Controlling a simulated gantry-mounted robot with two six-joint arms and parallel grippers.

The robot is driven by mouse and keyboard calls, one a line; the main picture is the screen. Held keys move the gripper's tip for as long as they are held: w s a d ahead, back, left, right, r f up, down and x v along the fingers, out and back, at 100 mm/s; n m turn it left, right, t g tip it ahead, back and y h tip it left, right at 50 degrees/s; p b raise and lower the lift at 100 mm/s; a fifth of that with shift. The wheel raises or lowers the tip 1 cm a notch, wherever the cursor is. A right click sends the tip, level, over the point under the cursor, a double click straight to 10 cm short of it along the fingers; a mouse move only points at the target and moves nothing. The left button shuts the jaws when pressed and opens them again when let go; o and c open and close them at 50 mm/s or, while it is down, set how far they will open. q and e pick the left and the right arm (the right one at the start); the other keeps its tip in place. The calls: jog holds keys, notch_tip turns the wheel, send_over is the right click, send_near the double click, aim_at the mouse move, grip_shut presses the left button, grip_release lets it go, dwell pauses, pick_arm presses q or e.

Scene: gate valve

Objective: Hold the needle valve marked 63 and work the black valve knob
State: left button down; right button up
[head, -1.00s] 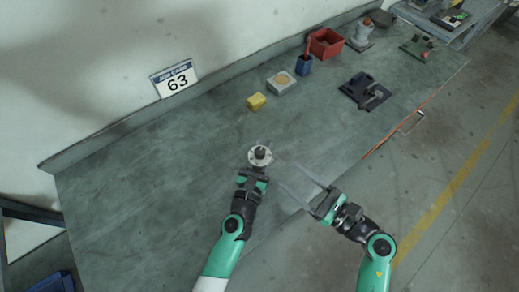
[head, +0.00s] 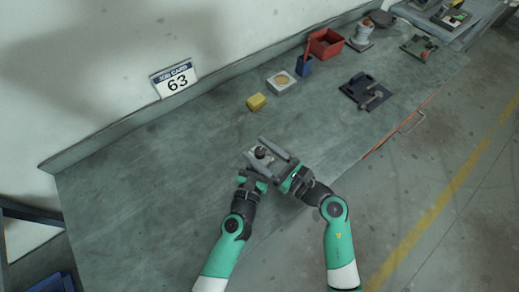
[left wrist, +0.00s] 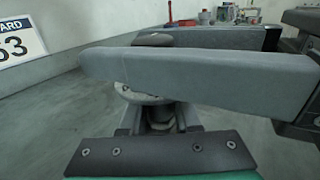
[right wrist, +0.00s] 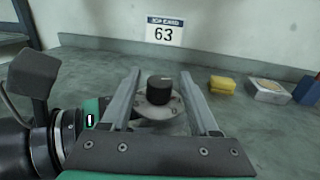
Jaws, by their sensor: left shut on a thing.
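The valve has a pale round flange (right wrist: 150,110) with a black knob (right wrist: 159,88) standing upright on it. The knob also shows in the head view (head: 261,152). My left gripper (head: 253,174) is shut on the valve's lower part from the near side; its exact grip is partly hidden. My right gripper (right wrist: 160,75) is open, with one finger on each side of the knob and visible gaps between. In the left wrist view, a right gripper finger (left wrist: 190,72) crosses in front and hides much of the knob and flange. I cannot see a number on the valve.
A job card (head: 175,79) reading 63 stands by the wall. The bench's left side is clear.

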grip_shut()
jog(key=shift+s+a+f+m+t+h, duration=0.1)
jog(key=shift+f+m+t+h, duration=0.1)
jog(key=shift+m+t+h, duration=1.6)
jog(key=shift+m+h, duration=0.2)
jog(key=shift+h, duration=0.4)
jog(key=shift+t+h, duration=0.3)
jog(key=shift+o, duration=0.9)
grip_release()
jog(key=shift+r, duration=0.15)
jog(key=v, duration=1.2)
